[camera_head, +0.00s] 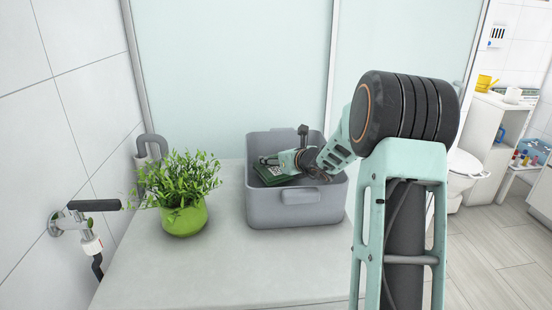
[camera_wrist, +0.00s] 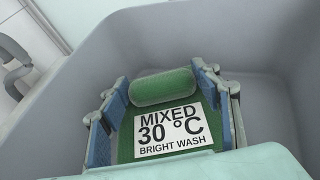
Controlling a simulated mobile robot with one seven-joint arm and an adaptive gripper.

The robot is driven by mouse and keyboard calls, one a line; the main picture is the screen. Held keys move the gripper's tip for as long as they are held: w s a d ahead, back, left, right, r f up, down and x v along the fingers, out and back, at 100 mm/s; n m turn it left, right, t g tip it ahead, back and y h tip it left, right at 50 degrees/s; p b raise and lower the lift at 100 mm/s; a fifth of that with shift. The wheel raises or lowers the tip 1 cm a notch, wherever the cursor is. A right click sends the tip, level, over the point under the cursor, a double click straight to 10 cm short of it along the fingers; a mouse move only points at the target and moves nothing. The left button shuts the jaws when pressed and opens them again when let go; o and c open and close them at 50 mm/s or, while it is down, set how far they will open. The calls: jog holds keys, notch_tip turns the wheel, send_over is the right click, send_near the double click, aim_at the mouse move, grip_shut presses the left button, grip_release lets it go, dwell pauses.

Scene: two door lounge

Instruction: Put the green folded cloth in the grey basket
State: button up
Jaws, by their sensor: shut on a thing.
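The green folded cloth (camera_head: 271,175) shows inside the opening of the grey basket (camera_head: 265,210) in the head view. In the wrist view the cloth (camera_wrist: 163,87) has a rolled edge and a white label reading "MIXED 30 °C BRIGHT WASH". My gripper (camera_head: 268,160) reaches into the basket from the right. In the wrist view its blue-padded fingers (camera_wrist: 165,112) are shut on the cloth, one on each side. The basket walls (camera_wrist: 270,85) surround them. I cannot tell whether the cloth touches the basket floor.
A green pot with a leafy plant (camera_head: 183,218) stands left of the basket on the pale counter (camera_head: 215,275). A wall tap (camera_head: 85,220) is at the far left. A glass panel (camera_head: 235,70) rises behind the basket. The counter's front is clear.

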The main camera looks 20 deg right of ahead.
jog(key=o, duration=1.2)
jog(key=shift+f, duration=0.1)
jog(key=shift+r+p, duration=0.65)
jog(key=shift+p, duration=0.1)
jog(key=shift+s+d+r, duration=0.1)
jog(key=shift+s+r, duration=0.1)
jog(key=shift+r, duration=0.05)
jog(key=v, duration=1.1)
jog(key=shift+s+p, duration=0.25)
jog(key=shift+p, duration=0.2)
jog(key=shift+f, duration=0.15)
